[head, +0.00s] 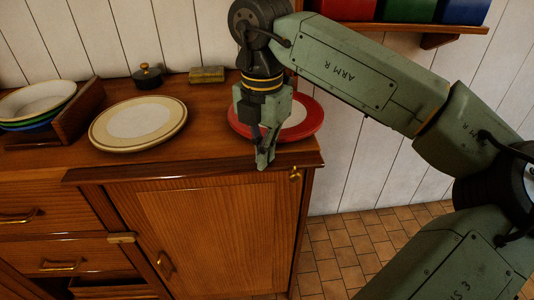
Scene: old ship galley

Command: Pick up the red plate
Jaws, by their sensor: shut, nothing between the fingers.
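The red plate (307,118), with a red rim and a pale centre, lies on the right end of the wooden counter, near its front edge. My gripper (264,161) points down in front of the plate, and its fingers hide part of the plate's left and middle. The fingers are together and hold nothing. The fingertips appear by the counter's front edge; I cannot tell whether they touch the plate or the counter.
A cream plate (137,123) lies to the left. Stacked bowls (36,101) stand in a wooden rack (82,112). A small black pot (148,76) and a brass box (207,74) sit at the back. A shelf (420,28) with coloured boxes hangs at upper right.

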